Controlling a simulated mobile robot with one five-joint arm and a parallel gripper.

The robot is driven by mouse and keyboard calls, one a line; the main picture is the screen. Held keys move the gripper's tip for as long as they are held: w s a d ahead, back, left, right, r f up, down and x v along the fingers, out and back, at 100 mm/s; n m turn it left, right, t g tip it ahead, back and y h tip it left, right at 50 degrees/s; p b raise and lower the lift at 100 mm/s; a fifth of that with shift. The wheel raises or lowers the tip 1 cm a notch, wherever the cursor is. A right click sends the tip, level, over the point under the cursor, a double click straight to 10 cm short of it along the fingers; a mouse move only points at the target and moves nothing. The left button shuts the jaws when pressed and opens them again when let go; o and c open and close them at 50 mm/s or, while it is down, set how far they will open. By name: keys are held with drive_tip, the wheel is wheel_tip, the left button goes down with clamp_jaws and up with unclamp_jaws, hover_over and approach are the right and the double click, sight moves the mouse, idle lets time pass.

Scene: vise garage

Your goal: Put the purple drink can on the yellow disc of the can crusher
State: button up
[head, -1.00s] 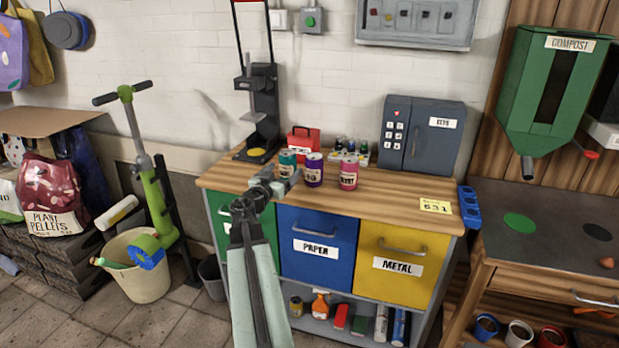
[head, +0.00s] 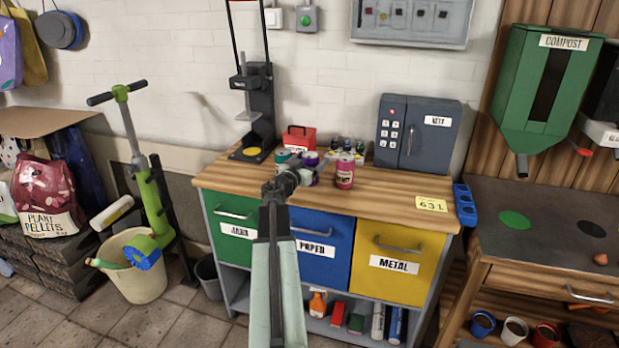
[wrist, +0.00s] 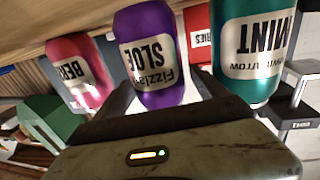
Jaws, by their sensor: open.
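The purple drink can (head: 310,158) stands on the wooden bench top between the teal and pink cans, partly hidden by my gripper in the head view. In the wrist view, which is upside down, the purple can (wrist: 150,50) reads "SLOE" and lies between the two fingers. My gripper (head: 312,170) is open in front of it; I cannot tell whether either finger touches it. The black can crusher (head: 262,100) stands at the back left of the bench. Its yellow disc (head: 252,151) is bare on the crusher's base.
The teal can (head: 283,157) and the pink can (head: 345,172) stand close on either side. A grey safe (head: 418,133) stands at the back right. The bench's front right is mostly clear.

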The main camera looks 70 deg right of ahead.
drive_tip(key=shift+d, duration=0.1)
clamp_jaws()
drive_tip(key=shift+r, duration=0.1)
